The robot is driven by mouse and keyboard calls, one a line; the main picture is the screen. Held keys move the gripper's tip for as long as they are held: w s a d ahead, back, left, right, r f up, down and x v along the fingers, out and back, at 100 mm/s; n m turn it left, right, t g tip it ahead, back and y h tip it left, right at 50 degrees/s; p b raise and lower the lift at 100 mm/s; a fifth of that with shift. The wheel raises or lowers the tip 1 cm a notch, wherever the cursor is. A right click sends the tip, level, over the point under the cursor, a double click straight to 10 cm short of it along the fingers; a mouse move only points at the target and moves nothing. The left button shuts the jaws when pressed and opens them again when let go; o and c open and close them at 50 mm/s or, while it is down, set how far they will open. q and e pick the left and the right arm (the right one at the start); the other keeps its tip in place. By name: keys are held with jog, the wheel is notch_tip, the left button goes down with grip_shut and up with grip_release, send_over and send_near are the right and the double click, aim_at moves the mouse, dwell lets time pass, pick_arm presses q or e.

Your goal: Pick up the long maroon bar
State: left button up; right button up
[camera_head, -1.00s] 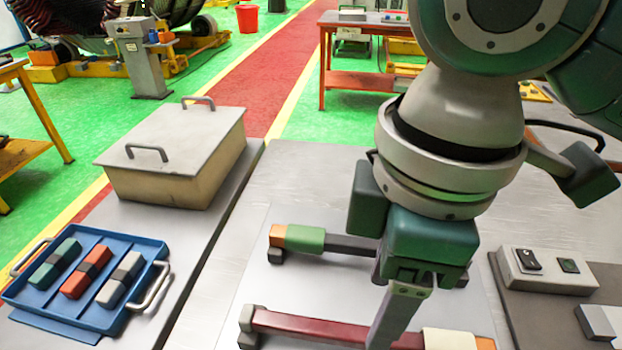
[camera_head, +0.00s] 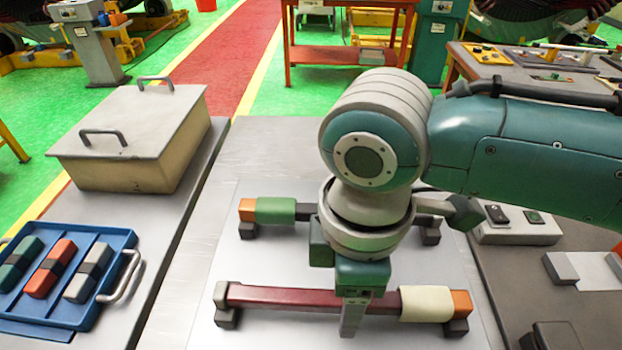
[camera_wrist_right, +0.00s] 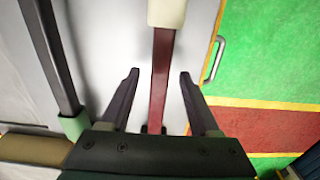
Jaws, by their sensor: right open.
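The long maroon bar (camera_head: 275,296) lies level on two dark end supports in the head view. It has a cream sleeve (camera_head: 427,304) and an orange tip at its right end. My right gripper (camera_head: 353,318) is at the middle of the bar, pointing down, and hides a short part of it. In the right wrist view the maroon bar (camera_wrist_right: 160,80) runs between the two spread fingers of my right gripper (camera_wrist_right: 160,76), with a visible gap on each side. The fingers do not touch it there. My left gripper is not in view.
A second, dark bar with a green sleeve (camera_head: 276,211) lies behind, parallel. A blue tray (camera_head: 110,237) with several coloured blocks is at the left, a lidded box (camera_head: 135,130) behind it. A switch box (camera_head: 515,228) stands at the right.

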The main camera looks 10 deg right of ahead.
grip_shut()
dwell(0.4)
dwell(0.9)
